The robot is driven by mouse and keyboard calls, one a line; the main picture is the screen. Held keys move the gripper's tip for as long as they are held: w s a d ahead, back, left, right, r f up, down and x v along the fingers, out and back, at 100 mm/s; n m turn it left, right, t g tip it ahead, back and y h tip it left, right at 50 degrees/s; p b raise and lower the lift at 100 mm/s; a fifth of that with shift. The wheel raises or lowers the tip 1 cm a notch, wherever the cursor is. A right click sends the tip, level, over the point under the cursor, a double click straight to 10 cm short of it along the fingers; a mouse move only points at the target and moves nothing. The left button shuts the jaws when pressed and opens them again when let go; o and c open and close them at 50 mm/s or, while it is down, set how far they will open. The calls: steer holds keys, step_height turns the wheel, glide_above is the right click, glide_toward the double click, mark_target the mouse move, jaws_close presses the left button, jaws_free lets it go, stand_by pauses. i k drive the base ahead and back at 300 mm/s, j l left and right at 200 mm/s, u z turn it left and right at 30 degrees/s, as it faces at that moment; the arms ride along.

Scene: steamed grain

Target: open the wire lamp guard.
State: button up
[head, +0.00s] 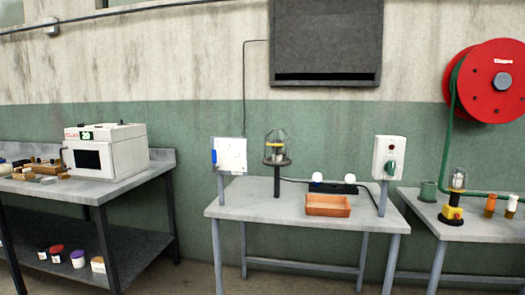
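A wire lamp guard (276,137) stands in the head view on the middle table. It is a dark wire cage, domed at the top, around a pale lamp. It sits on a round dark plate (277,161) on a short black post (277,183). The cage looks upright and closed over the lamp, but its hinge or latch is too small to make out. A second, similar caged lamp (457,179) stands on a yellow and black base on the right table. My gripper is not in view.
The middle table (250,203) also holds a white board (230,154), an orange tray (328,206), white bulbs on a dark block and a switch box (389,158) on a post. A dark cable runs behind the tray. The table's front left is clear.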

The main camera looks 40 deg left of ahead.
mark_target(276, 145)
steer(key=u, duration=1.65)
